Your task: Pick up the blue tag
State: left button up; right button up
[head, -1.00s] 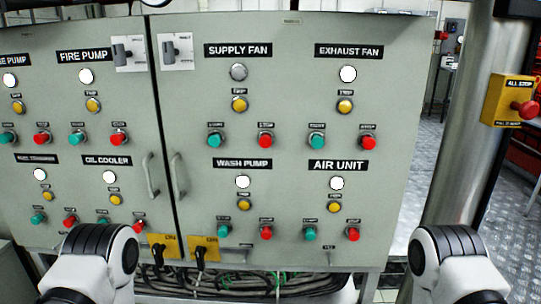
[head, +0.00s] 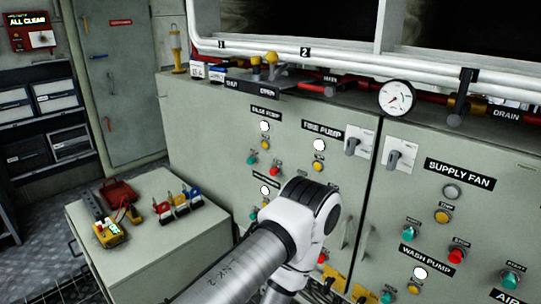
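The blue tag (head: 194,195) stands at the right end of a short row of coloured tags on a low grey-green cabinet at the lower left of the head view. A yellow tag (head: 163,209) and a red tag (head: 181,204) stand beside it in the row. The tags are small, so their details are hard to make out. One of my arms crosses the lower middle, to the right of the low cabinet. Neither of my grippers is in the picture.
The low cabinet (head: 95,262) also bears a yellow meter (head: 107,234) and a red case (head: 118,192). The large control panel (head: 225,125) stands behind and to the right, with buttons, switches and lamps. A pressure gauge (head: 397,98) sits above it. Open floor shows at the left.

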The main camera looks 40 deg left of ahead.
aim_at(195, 198)
jog(key=u, duration=1.9)
jog(key=i+u, duration=0.15)
jog(key=i, duration=0.35)
jog(key=i+l+u, duration=0.15)
jog(key=i, duration=0.35)
jog(key=i+l+u, duration=0.15)
jog(key=i, duration=0.4)
jog(key=i+l+u, duration=0.15)
jog(key=i, duration=0.35)
jog(key=i+l+u, duration=0.15)
jog(key=i+l, duration=0.15)
jog(key=i, duration=0.15)
